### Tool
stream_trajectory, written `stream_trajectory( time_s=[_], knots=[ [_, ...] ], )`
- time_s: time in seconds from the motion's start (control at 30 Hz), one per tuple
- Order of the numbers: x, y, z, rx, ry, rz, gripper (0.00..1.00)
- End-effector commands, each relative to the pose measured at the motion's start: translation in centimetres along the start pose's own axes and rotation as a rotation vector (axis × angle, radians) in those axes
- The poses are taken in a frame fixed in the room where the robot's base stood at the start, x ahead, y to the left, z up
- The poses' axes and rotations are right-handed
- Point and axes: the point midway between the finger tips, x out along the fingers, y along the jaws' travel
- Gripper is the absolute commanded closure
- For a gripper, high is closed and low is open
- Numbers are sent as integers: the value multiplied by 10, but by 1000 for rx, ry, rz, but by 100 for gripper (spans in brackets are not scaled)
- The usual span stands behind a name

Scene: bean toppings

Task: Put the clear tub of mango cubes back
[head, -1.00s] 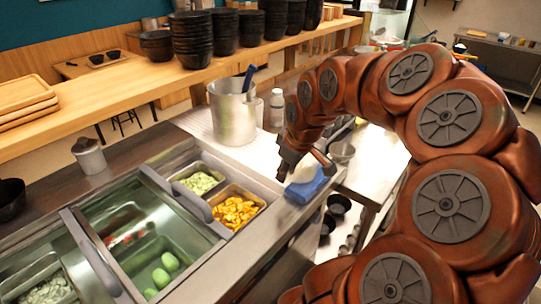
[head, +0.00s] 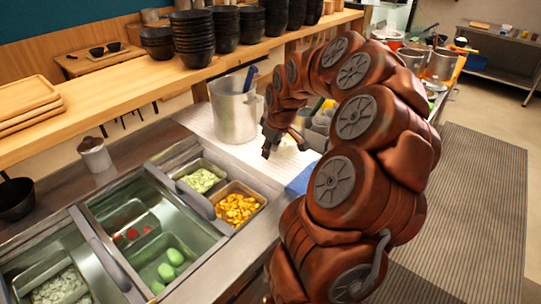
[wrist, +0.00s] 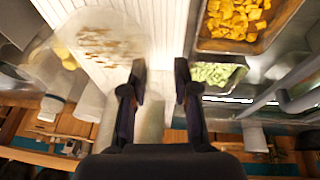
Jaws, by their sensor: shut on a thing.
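My gripper (head: 284,150) hangs over the white ribbed counter, to the right of the food pans. In the wrist view its two dark fingers (wrist: 158,88) stand apart. Clear, blurred plastic of a tub (wrist: 88,92) shows beside the left finger, with yellow cubes seen at its left. I take this as the clear tub in my grip, but the exact contact is hard to see. I cannot make the tub out in the head view. A steel pan of orange-yellow cubes (head: 236,208) sits in the counter, with a pan of pale green pieces (head: 201,180) behind it.
A steel pot (head: 234,112) with a blue-handled tool stands just behind my gripper. A blue thing (head: 300,180) lies at the counter's right edge. Black bowls (head: 192,40) are stacked on the wooden shelf. White ribbed surface (head: 262,157) is bare between pot and pans.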

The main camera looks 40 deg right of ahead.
Motion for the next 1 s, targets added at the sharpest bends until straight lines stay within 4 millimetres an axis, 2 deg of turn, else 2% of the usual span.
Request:
stream_trajectory(
  time_s=[0.17,0.4,0.73,0.77,1.0],
  knots=[
    [8,0,3,2,-1,0,100],
    [32,-4,11,1,-2,-2,100],
    [36,-4,12,1,0,1,100],
    [36,-4,12,1,0,0,68],
    [35,-4,11,1,0,1,45]
  ],
)
